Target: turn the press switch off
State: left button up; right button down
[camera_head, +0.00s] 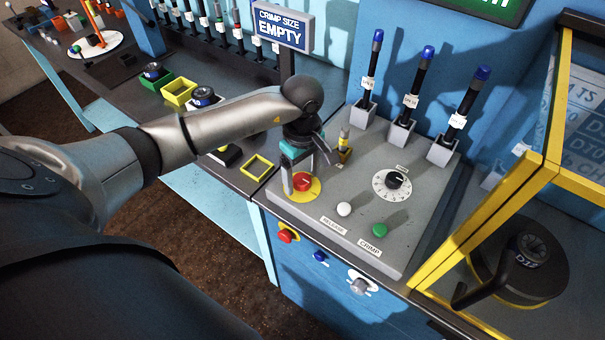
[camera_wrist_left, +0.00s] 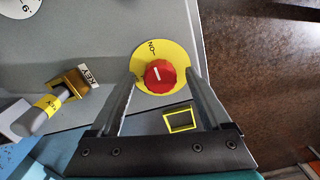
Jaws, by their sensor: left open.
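The switch is a red knob (camera_head: 303,182) on a yellow disc (camera_head: 316,189), at the left front corner of the grey control panel (camera_head: 340,190). In the left wrist view the red knob (camera_wrist_left: 158,82) has a white mark pointing roughly up the picture. The yellow disc (camera_wrist_left: 178,56) bears the letters "ON" near the end of that mark. My left gripper (camera_head: 304,170) is over the knob, pointing down. In the left wrist view its open fingers (camera_wrist_left: 162,88) lie on either side of the knob; I cannot tell whether they touch it. My right gripper is out of view.
A brass-coloured key holder (camera_head: 345,155) stands beside my gripper. A black dial (camera_head: 397,180), a white button (camera_head: 344,209) and a green button (camera_head: 379,230) are on the panel. Blue-tipped levers (camera_head: 419,75) stand behind. A yellow-framed guard (camera_head: 480,220) is at the right.

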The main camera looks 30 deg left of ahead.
pick_arm(q)
grip_shut()
dwell(0.6)
jog(key=n, duration=0.4)
jog(key=shift+b, duration=0.4)
jog(key=n, duration=0.9)
jog(key=shift+w+n, duration=0.1)
jog(key=shift+n, duration=0.2)
jog(key=shift+a+n, duration=0.1)
jog(key=shift+n, duration=2)
